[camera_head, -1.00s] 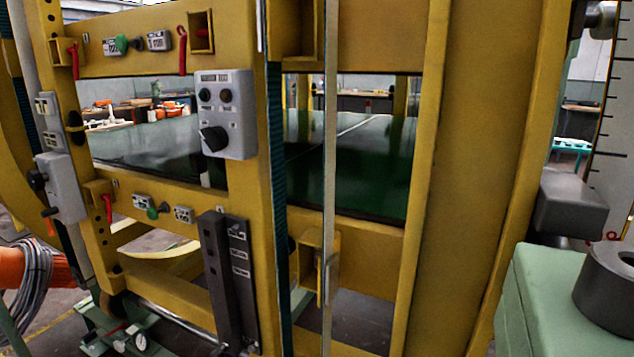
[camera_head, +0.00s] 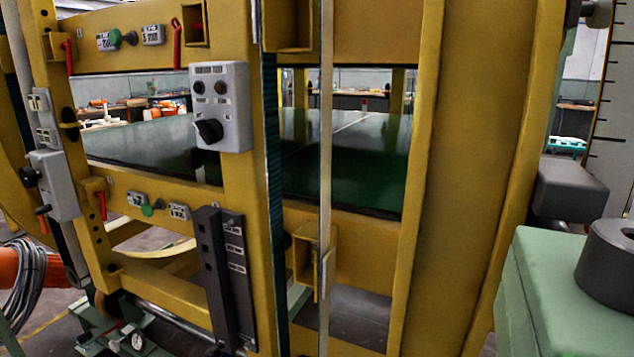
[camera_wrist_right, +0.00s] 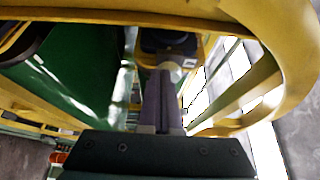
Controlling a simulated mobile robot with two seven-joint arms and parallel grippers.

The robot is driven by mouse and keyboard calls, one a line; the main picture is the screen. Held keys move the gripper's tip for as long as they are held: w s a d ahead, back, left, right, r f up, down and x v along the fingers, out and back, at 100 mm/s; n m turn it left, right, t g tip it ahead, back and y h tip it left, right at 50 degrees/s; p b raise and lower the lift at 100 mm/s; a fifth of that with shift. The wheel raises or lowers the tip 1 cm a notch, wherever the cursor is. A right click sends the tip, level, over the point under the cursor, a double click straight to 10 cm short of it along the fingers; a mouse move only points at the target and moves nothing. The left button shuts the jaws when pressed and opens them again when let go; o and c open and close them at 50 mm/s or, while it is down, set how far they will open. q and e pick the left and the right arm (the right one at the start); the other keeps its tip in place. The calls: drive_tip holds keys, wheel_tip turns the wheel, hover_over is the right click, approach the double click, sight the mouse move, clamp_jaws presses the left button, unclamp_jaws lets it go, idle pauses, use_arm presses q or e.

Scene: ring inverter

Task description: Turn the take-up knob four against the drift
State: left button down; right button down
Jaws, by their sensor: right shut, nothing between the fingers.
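I cannot tell for sure which part is the take-up knob. A black knob (camera_head: 208,131) sits on the grey control box (camera_head: 234,88) on the yellow post in the head view. Another dark knob (camera_head: 29,177) is on the grey box at the far left. My right gripper (camera_wrist_right: 168,74) shows only in the right wrist view; its fingers are shut together and empty. Just beyond the fingertips are a pale round part and a dark part (camera_wrist_right: 166,42), unclear which; contact cannot be told. My left gripper is in no view.
The yellow frame (camera_head: 485,150) encloses a dark green bed (camera_head: 345,165). A thin metal strip (camera_head: 326,120) runs upright in front. A green cabinet (camera_head: 560,290) with a dark ring-shaped part (camera_head: 610,262) stands at right. Coiled grey cable (camera_head: 28,285) hangs at lower left.

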sight(594, 9)
drive_tip(key=s+d, duration=0.1)
drive_tip(key=d, duration=0.2)
drive_tip(key=shift+s+b, duration=0.4)
drive_tip(key=w+a+r+p, duration=0.3)
drive_tip(key=a+p, duration=0.2)
drive_tip(key=p, duration=0.5)
drive_tip(key=shift+w+d+b, duration=0.1)
drive_tip(key=shift+w+b, duration=0.2)
idle(0.8)
drive_tip(key=shift+f+b, duration=0.3)
drive_tip(key=shift+f, duration=0.05)
drive_tip(key=shift+s+f+b, duration=0.1)
drive_tip(key=shift+f+b, duration=0.45)
drive_tip(key=shift+b, duration=0.2)
